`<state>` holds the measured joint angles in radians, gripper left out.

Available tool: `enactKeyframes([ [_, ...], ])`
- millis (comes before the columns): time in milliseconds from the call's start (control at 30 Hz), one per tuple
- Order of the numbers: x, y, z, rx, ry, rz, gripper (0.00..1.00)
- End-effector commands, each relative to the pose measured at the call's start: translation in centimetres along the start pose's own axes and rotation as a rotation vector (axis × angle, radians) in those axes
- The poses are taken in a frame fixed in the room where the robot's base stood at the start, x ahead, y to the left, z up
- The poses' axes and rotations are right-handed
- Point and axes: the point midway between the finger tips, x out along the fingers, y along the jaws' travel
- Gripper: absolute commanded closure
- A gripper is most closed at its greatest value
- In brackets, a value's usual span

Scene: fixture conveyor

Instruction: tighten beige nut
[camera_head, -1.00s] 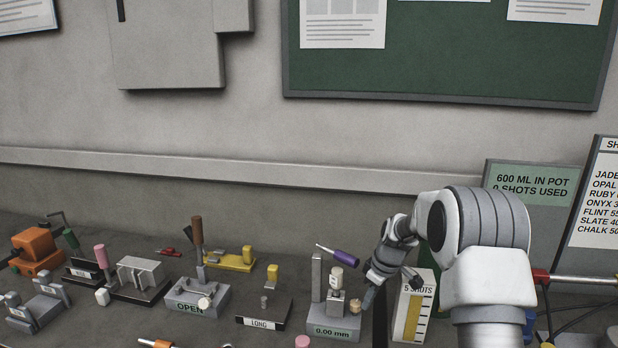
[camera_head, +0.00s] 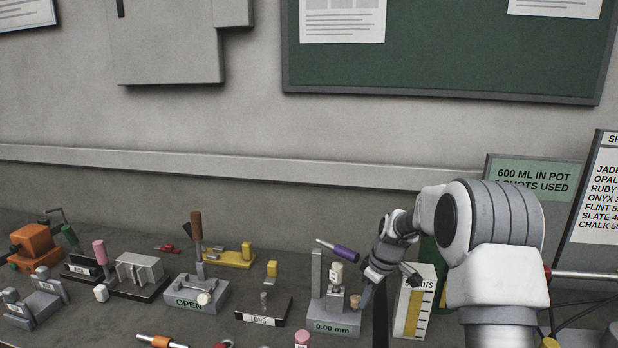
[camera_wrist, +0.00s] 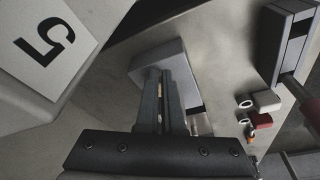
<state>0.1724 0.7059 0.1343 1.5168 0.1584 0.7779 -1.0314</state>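A small beige-tan round knob (camera_head: 355,301), which looks like the beige nut, sits low on the right side of the grey fixture (camera_head: 333,327) marked 0.00 mm. My gripper (camera_head: 367,294) is pointed down right beside this knob, on its right. I cannot tell whether it touches the knob. In the wrist view my gripper's two fingers (camera_wrist: 163,80) lie close together over a grey block (camera_wrist: 176,58). The nut cannot be made out there, and whether anything is pinched between the fingers is unclear.
A purple-handled tool (camera_head: 340,250) leans behind the fixture. A white box (camera_head: 411,305) with a yellow scale stands close to the right of my gripper. A fixture marked LONG (camera_head: 262,318) and one marked OPEN (camera_head: 195,303) stand to the left.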

Motion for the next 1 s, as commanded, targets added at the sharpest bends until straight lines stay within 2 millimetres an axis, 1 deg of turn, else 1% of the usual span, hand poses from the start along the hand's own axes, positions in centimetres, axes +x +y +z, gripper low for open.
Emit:
enactKeyframes([
  [33,0.14,-0.39,-0.29,-0.004,0.004,-0.003,1.0],
  [200,0.17,-0.89,-0.44,-0.004,0.005,-0.004,1.0],
  [700,0.04,-1.12,-0.72,-0.005,0.007,-0.002,1.0],
  [1000,-0.12,-1.31,0.07,-0.004,0.006,-0.001,1.0],
])
